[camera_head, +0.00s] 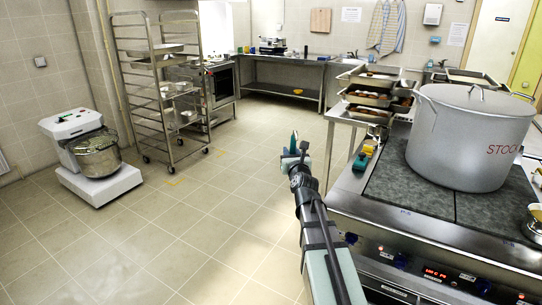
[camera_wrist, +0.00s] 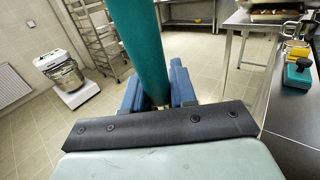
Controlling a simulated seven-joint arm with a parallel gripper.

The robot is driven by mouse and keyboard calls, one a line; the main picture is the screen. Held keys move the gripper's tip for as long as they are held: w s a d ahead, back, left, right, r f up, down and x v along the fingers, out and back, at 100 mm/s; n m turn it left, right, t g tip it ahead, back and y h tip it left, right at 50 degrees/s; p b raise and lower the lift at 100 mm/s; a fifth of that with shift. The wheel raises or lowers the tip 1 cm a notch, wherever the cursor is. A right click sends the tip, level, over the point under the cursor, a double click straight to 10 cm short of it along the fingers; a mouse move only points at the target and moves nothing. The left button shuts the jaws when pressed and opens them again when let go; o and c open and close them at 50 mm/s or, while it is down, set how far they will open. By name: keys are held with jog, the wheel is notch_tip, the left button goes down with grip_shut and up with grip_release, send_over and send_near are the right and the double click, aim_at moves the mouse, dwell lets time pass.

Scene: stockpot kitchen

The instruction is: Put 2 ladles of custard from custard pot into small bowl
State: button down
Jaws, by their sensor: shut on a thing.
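My gripper (camera_head: 294,158) is out over the open floor, left of the stove. In the wrist view its blue fingers (camera_wrist: 158,92) are shut on a thick teal handle (camera_wrist: 147,45). The teal handle also shows as a small upright tip in the head view (camera_head: 294,141). Its far end is hidden, so I cannot tell whether a ladle bowl is on it. A shiny vessel with something yellow (camera_head: 535,214) is cut off at the right edge of the head view; I cannot tell whether it is the custard pot. I cannot make out the small bowl.
A large grey stockpot (camera_head: 470,135) stands on the stove (camera_head: 408,200). A green block with a dark knob (camera_wrist: 298,72) and small yellow items lie on the stove's left edge. Stacked trays (camera_head: 372,98) stand behind. A rack (camera_head: 135,95) and mixer (camera_head: 95,155) stand left.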

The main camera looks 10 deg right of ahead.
jog(key=s+d+f+m+g+h, duration=0.15)
jog(key=s+d, duration=0.25)
jog(key=d, duration=1.1)
jog(key=s+d+m+h, duration=0.15)
jog(key=s+d, duration=0.25)
jog(key=d, duration=1.2)
jog(key=s+d+m+h, duration=0.1)
jog(key=s+d+h, duration=0.3)
jog(key=d, duration=1.1)
jog(key=s+d+r+m+g+h, duration=0.1)
jog(key=s+d+r, duration=0.1)
jog(key=s+d, duration=1.3)
jog(key=s+d+r+m+g+h, duration=0.1)
jog(key=s+d, duration=1.4)
jog(key=s, duration=0.5)
jog(key=shift+s+d+r, duration=0.15)
jog(key=shift+s+r, duration=0.2)
jog(key=shift+r, duration=0.05)
jog(key=shift+f, duration=0.15)
notch_tip(320, 180, down, 9)
jog(key=shift+f, duration=0.15)
